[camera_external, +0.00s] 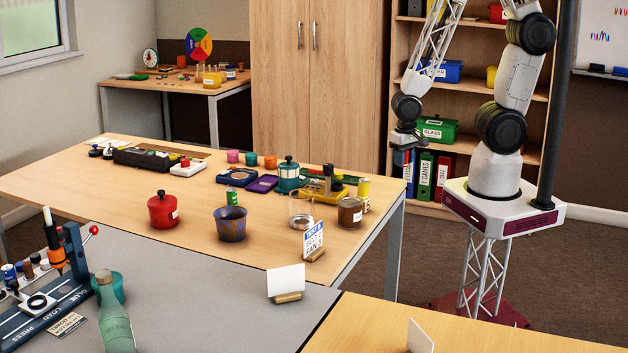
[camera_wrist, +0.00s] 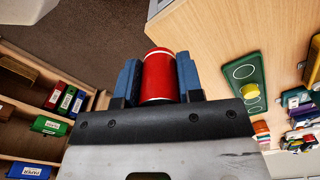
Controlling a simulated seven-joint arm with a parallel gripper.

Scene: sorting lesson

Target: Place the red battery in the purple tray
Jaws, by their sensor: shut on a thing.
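A red battery (camera_wrist: 159,72), a red cylinder with a pale band near its lower end, is between the blue fingers of my gripper (camera_wrist: 158,88) in the wrist view. My gripper is shut on it. In the external view my gripper (camera_external: 405,140) hangs off the right end of the wooden table, above the floor.
Shelves (camera_external: 465,150) are behind my gripper.

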